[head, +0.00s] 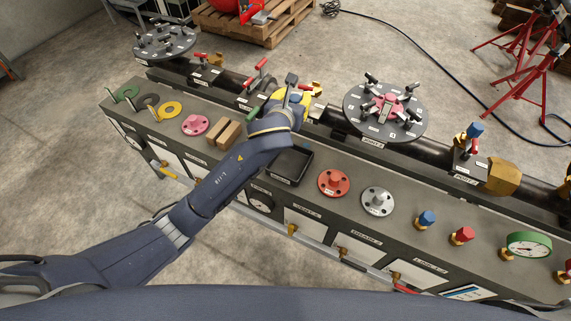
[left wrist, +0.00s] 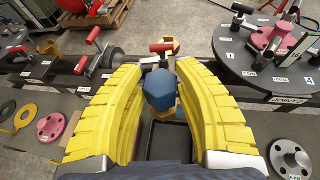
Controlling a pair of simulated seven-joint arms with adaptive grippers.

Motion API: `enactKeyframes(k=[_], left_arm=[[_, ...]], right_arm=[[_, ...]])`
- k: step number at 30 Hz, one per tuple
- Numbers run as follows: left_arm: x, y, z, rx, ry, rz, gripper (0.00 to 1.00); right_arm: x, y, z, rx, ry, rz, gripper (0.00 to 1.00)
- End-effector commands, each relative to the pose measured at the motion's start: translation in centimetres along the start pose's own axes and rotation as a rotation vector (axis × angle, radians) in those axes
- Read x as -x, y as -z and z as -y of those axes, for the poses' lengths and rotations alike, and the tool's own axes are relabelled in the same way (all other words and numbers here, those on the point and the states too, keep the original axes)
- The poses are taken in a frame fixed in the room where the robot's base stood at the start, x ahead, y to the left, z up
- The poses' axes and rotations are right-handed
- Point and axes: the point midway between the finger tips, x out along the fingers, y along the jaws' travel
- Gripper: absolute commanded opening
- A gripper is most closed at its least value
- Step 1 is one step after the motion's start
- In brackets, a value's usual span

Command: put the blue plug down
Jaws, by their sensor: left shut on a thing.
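My left gripper (head: 293,98) is over the bench, just behind the black tray (head: 305,172) in the head view. Its yellow fingers are shut on a blue plug (left wrist: 161,90), which shows between them in the left wrist view. A bit of the plug's brass lower part shows, above the tray (left wrist: 152,147) in that view. Another blue plug (head: 427,219) stands on the bench to the right of the flanges. A further blue-capped fitting (head: 472,131) sits on the pipe's valve at the right. My right gripper is not in view.
A red flange (head: 333,183), a grey flange (head: 378,201), a red plug (head: 461,236) and a green gauge (head: 528,244) stand right of the tray. Wooden blocks (head: 224,134) and a pink flange (head: 195,124) stand left. The pipe with red-handled valves and a round plate (head: 412,127) lies behind.

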Motion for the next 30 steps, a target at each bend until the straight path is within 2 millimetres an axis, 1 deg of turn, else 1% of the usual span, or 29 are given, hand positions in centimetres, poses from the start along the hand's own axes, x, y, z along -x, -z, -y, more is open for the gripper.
enactKeyframes(k=[1, 4, 7, 10, 14, 24, 30], left_arm=[[0.8, 0.6, 0.2, 0.003, 0.004, 0.001, 0.00], [1.9, 1.3, 0.4, 0.005, 0.009, 0.001, 0.00], [2.5, 1.9, 0.5, 0.007, 0.011, 0.002, 0.00], [2.5, 2.9, 0.5, 0.008, 0.011, 0.000, 0.00], [1.8, 5.3, 0.5, 0.007, 0.011, -0.002, 0.00], [-0.8, 12.4, 0.6, 0.008, 0.010, -0.003, 0.00], [-2.0, 15.6, 0.6, 0.007, 0.011, -0.001, 0.00]], right_arm=[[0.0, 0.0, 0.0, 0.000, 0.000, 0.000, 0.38], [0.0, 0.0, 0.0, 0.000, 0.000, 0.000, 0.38], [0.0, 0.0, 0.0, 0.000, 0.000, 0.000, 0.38], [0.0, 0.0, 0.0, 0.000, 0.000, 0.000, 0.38], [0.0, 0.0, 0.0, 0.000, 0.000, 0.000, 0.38], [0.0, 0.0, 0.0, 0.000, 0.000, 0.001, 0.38], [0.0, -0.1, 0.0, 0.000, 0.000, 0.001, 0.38]])
